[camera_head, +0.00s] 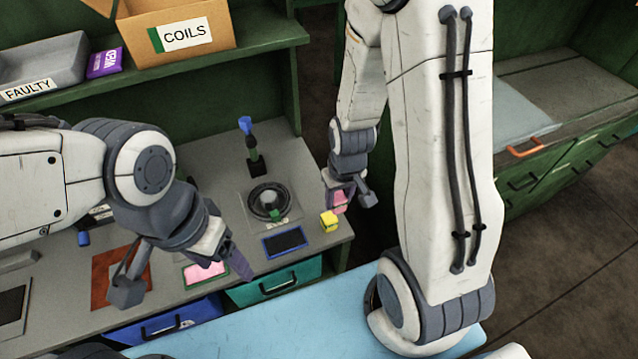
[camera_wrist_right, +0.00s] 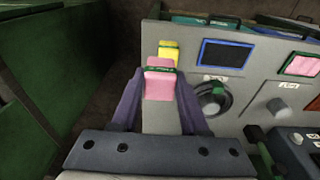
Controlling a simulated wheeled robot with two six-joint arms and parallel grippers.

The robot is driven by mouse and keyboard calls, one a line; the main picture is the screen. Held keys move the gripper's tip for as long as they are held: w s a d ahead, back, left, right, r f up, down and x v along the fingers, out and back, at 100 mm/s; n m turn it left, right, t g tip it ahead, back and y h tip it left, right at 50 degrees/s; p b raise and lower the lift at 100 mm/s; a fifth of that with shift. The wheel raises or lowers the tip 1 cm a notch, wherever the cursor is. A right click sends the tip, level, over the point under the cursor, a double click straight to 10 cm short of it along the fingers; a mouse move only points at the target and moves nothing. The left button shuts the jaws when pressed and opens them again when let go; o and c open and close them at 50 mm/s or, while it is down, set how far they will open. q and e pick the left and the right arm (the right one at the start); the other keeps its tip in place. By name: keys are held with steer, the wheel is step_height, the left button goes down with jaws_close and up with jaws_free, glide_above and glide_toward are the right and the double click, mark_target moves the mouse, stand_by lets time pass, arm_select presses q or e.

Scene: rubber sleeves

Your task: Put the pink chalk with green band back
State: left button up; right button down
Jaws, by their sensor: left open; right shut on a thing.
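The pink chalk with a dark green band (camera_wrist_right: 160,84) is between the fingers of my right gripper (camera_wrist_right: 161,104) in the wrist view. In the head view, the pink chalk (camera_head: 341,204) shows partly behind my right gripper (camera_head: 348,202), near the bench's right edge. My right gripper is shut on it. A yellow block (camera_head: 329,221) sits at the bench corner just below the chalk; it also shows behind the chalk in the wrist view (camera_wrist_right: 168,49). My left gripper (camera_head: 184,276) is open and empty over the bench's front part. Its fingers are wide apart.
A blue-framed dark panel (camera_head: 285,243), a pink panel with a green border (camera_head: 203,274) and a rust-red panel (camera_head: 113,275) lie along the bench front. A round black fixture (camera_head: 268,202) stands behind the dark panel. A COILS box (camera_head: 180,32) sits on the shelf.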

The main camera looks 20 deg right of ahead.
steer(key=w+f+p, duration=0.1)
steer(key=w, duration=0.2)
steer(key=w+a+f+p, duration=0.1)
steer(key=w+f+p, duration=0.1)
steer(key=w, duration=0.1)
steer(key=w+f+p, duration=0.2)
steer(key=w, duration=0.1)
steer(key=shift+a+f, duration=0.1)
steer(key=shift+a, duration=0.25)
steer(key=shift+w+f, duration=0.1)
steer(key=shift+f, duration=0.4)
step_height(320, 180, down, 2)
steer(key=b, duration=0.2)
steer(key=shift+f+b, duration=0.1)
steer(key=shift+b, duration=0.2)
steer(key=shift+f+p, duration=0.35)
steer(key=shift+f, duration=0.3)
arm_select(q)
step_height(320, 180, up, 4)
steer(key=shift+f, duration=0.1)
